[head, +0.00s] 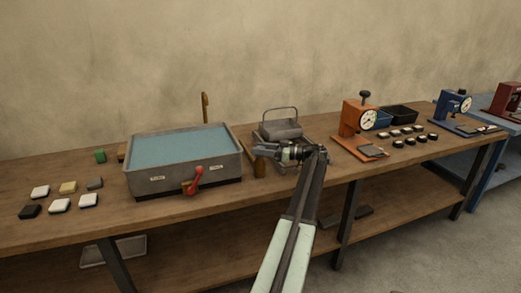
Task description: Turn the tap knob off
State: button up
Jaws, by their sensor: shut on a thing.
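A red lever-shaped tap knob (194,181) sits on the front of a grey metal basin (150,184) filled with blue-green liquid. Its upper end leans to the right. My gripper (259,150) is to the right of the basin, above the bench and apart from the red knob. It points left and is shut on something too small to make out. A brown upright piece (259,169) shows just below the jaws; I cannot tell whether they touch it.
Several small blocks (68,187) lie left of the basin on the wooden bench (200,209). A brown hooked piece (205,106) stands behind it. An orange dial device (352,118) stands to the right.

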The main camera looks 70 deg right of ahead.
jog(key=o, duration=1.1)
jog(key=shift+w, duration=0.1)
jog(key=s, duration=0.5)
jog(key=s+d, duration=0.1)
jog(key=s, duration=0.1)
jog(key=shift+s, duration=0.4)
